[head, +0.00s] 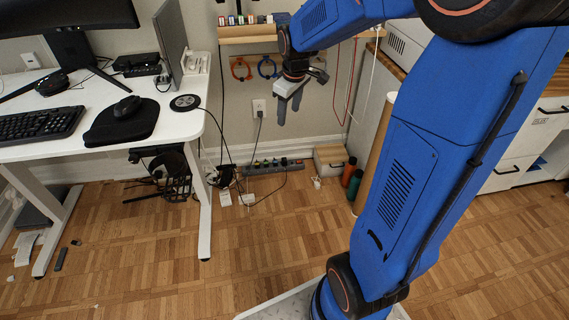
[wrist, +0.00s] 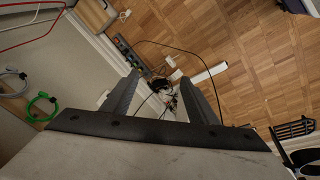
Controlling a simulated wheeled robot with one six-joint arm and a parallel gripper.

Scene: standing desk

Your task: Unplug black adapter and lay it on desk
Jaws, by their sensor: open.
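My gripper (head: 289,117) hangs in front of the wall with its two grey fingers apart and nothing between them. It also shows open in the wrist view (wrist: 162,78). A power strip (head: 272,167) with coloured switches lies on the floor along the wall, well below my gripper; it also shows in the wrist view (wrist: 124,50). A black adapter-like block (head: 226,174) sits among cables near its left end; I cannot tell if it is plugged in. A small black plug (head: 260,114) is in the wall outlet (head: 258,104). The white desk (head: 178,124) stands at the left.
The desk holds a monitor, keyboard (head: 40,124), mouse pad (head: 120,122) and round black disc (head: 185,102). Bare desktop shows near its front right corner. White adapters (head: 225,197) lie on the floor. A wall shelf (head: 248,34) and cable hooks are near my arm. Cabinets stand right.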

